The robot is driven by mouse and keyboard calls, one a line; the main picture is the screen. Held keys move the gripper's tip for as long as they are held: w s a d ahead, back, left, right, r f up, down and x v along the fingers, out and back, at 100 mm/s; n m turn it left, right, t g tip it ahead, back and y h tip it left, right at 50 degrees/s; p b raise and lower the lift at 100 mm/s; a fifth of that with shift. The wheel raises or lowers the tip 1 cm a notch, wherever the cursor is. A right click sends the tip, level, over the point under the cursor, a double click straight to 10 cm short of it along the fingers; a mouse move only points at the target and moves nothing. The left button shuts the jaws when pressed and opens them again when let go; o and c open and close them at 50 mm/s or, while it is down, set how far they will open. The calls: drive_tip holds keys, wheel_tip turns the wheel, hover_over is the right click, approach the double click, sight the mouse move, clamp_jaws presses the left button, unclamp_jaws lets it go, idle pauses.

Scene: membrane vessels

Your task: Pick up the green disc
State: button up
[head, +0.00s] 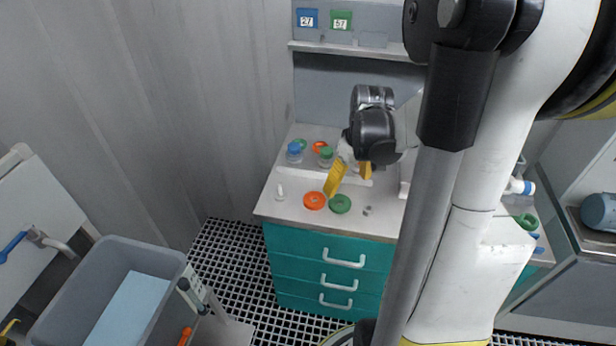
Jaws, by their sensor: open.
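A green disc (340,204) lies flat on the light top of the teal drawer cabinet, near its front edge. An orange disc (314,200) lies close beside it on the left. My gripper (347,184) has yellow fingers and hangs over the cabinet top, just behind and above the green disc. Its fingers are apart and nothing shows between them. Another green ring-like piece (525,221) lies at the right, beyond my arm. My arm hides the cabinet's right part.
Blue-capped (294,152) and green-capped (326,157) vessels stand at the back of the top, with another orange disc (320,147). A small white bottle (280,192) stands left. A shelf (350,50) hangs above. A grey bin (110,290) stands lower left.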

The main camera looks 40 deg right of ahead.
sight(341, 202)
wheel_tip(341, 202, down, 3)
drive_tip(key=shift+s+f+b, duration=0.1)
drive_tip(key=shift+b, duration=0.45)
drive_tip(key=f+b, duration=0.1)
drive_tip(key=f, duration=0.1)
drive_tip(key=w+f+b, duration=0.1)
drive_tip(key=f, duration=0.1)
drive_tip(key=f+b, duration=0.1)
drive_tip(key=f, duration=0.1)
drive_tip(key=shift+w, duration=0.35)
drive_tip(key=shift+r, duration=0.15)
drive_tip(key=c, duration=1.3)
